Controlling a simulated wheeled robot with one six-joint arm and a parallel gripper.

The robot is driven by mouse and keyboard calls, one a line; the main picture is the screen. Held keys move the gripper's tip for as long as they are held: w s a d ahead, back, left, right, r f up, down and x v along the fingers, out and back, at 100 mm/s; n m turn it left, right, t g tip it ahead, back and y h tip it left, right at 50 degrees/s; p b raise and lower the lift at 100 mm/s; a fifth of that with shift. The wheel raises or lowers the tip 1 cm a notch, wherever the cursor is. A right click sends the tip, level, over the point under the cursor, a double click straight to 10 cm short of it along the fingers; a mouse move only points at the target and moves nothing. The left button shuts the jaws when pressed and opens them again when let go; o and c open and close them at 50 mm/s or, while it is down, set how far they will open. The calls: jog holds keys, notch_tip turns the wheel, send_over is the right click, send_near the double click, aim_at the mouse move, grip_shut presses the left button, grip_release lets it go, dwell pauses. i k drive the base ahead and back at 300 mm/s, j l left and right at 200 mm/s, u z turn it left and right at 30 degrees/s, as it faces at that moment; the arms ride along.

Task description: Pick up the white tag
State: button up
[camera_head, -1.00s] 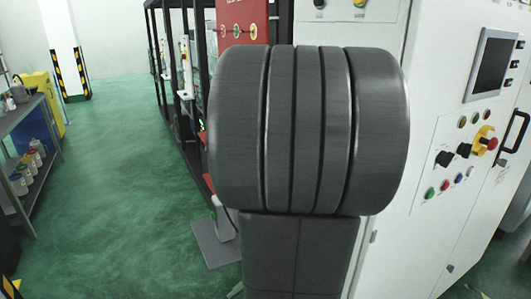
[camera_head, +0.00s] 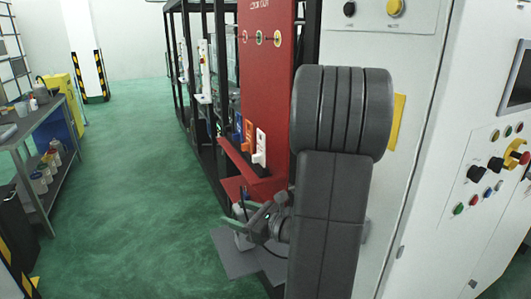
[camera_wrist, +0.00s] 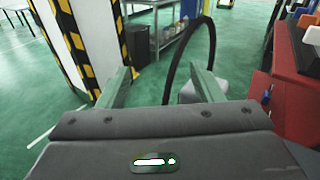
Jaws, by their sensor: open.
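The white tag (camera_head: 259,148) hangs on the front of a red panel (camera_head: 265,80) in the head view, right of an orange tag (camera_head: 249,132) and a blue tag (camera_head: 239,122). In the wrist view a white piece, probably the same tag, (camera_wrist: 312,36) shows at the right edge above a red surface. My gripper (camera_head: 246,218) is below the tag in the head view, apart from it. In the wrist view my gripper (camera_wrist: 160,72) has its two green fingers spread, with nothing held between them.
A red ledge (camera_head: 250,172) juts out below the tags. A white control cabinet (camera_head: 415,130) stands close on the right. A black curved hose (camera_wrist: 210,45) shows beyond the fingers. A workbench (camera_head: 35,125) stands at the left, with open green floor between.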

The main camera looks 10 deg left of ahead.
aim_at(260, 158)
jog(key=i+j+z, duration=0.15)
jog(key=j+z, duration=0.2)
jog(key=i+j+z, duration=0.1)
jog(key=j+z, duration=0.6)
jog(key=j, duration=0.1)
